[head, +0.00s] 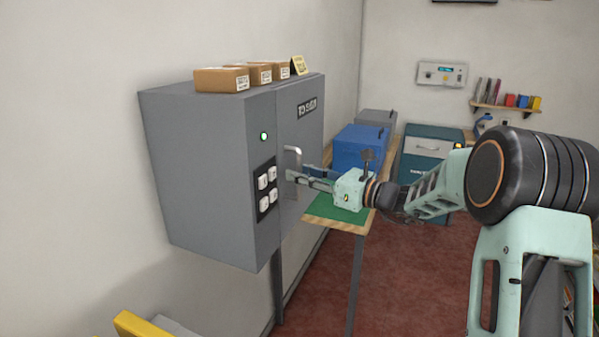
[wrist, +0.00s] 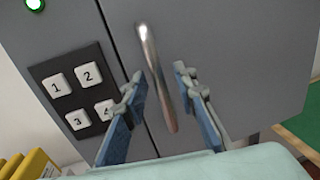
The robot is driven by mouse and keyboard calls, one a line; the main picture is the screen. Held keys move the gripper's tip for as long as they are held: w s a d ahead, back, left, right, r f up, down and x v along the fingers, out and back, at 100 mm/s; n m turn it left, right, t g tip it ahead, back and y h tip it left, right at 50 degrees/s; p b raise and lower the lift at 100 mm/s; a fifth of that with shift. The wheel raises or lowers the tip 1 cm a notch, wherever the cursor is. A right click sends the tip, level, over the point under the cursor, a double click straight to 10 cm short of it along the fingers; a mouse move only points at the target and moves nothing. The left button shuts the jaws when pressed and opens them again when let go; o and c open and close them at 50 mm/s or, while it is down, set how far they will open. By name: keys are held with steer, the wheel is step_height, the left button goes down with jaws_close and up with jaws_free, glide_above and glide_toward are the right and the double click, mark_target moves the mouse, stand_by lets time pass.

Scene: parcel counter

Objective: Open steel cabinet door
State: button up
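The steel cabinet (head: 205,170) is a grey box on the left wall. Its door (head: 301,120) faces right in the head view and looks shut. A metal bar handle (head: 293,165) stands upright near the door's left edge. My gripper (head: 290,174) is at the handle in the head view. In the wrist view my gripper (wrist: 158,88) is open, with one finger on each side of the handle (wrist: 154,75). A gap shows between each finger and the bar. The handle's lower end lies between the fingers, and the door (wrist: 230,40) is behind it.
A keypad (head: 267,188) and a green light (head: 264,137) are left of the handle. Several cardboard boxes (head: 221,79) stand on the cabinet. A table with a green mat (head: 325,211) and blue box (head: 358,147) is close by at right.

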steer(key=shift+w+a, duration=0.2)
steer(key=shift+a, duration=0.15)
steer(key=shift+c, duration=0.4)
jaws_close()
